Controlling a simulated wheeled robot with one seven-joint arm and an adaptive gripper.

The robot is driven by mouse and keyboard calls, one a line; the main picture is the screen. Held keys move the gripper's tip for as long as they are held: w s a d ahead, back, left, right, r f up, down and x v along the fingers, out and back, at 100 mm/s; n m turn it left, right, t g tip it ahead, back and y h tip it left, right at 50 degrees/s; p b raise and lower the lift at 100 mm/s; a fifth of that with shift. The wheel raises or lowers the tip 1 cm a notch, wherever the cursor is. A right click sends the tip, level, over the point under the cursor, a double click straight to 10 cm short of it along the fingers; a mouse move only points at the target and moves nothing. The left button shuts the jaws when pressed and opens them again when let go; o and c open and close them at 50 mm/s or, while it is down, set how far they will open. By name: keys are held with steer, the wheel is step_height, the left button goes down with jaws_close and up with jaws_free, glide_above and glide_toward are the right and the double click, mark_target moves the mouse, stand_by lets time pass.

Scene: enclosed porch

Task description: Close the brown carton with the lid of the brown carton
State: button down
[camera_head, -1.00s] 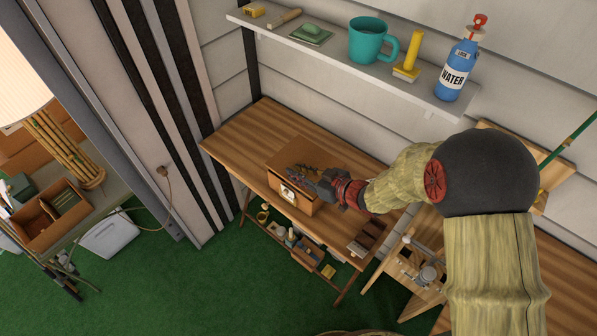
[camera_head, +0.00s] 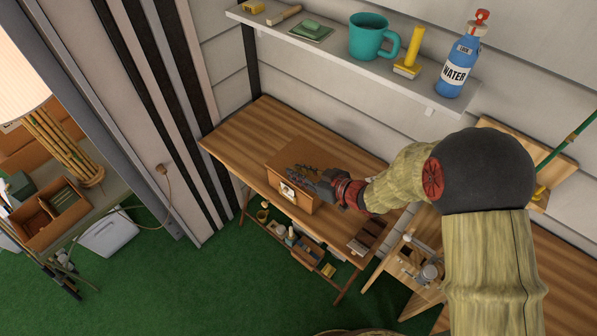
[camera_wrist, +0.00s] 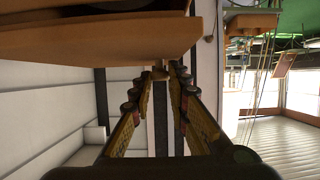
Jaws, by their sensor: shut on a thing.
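The brown carton (camera_head: 305,200) stands on the wooden table, with a pale label on its front. Its lid (camera_head: 287,151) shows as a brown panel at the top, partly covered by my gripper. My gripper (camera_head: 297,176) reaches over the carton from the right. In the wrist view, my dark and yellow fingers (camera_wrist: 161,76) come together on a small brown part at the lid's edge. Brown panels of the carton and lid (camera_wrist: 110,38) fill the upper left there. I cannot tell how far the lid is from fully closed.
The wooden table (camera_head: 240,135) is clear left of the carton. A shelf (camera_head: 330,62) above holds a teal mug (camera_head: 370,37), a yellow stamp-like item (camera_head: 410,55) and a blue water bottle (camera_head: 458,65). Small dark blocks (camera_head: 367,238) lie at the table's right front.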

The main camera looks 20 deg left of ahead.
steer(key=shift+f+b, duration=0.35)
steer(key=shift+f, duration=0.2)
steer(key=c, duration=1.7)
jaws_free()
steer(key=shift+c, duration=0.2)
steer(key=o, duration=0.4)
steer(key=o, duration=0.4)
steer(key=shift+c, duration=0.2)
steer(key=shift+d+r, duration=0.1)
steer(key=shift+s+d+r+p, duration=0.3)
steer(key=shift+d+r+p, duration=0.35)
steer(key=shift+p, duration=0.1)
steer(key=shift+s+d+r+p, duration=0.3)
steer(key=shift+d+r+p, duration=0.3)
steer(key=shift+d+p, duration=0.15)
steer(key=shift+s+d+r+p, duration=0.3)
steer(key=shift+d+r+p, duration=0.35)
steer(key=shift+p, duration=0.15)
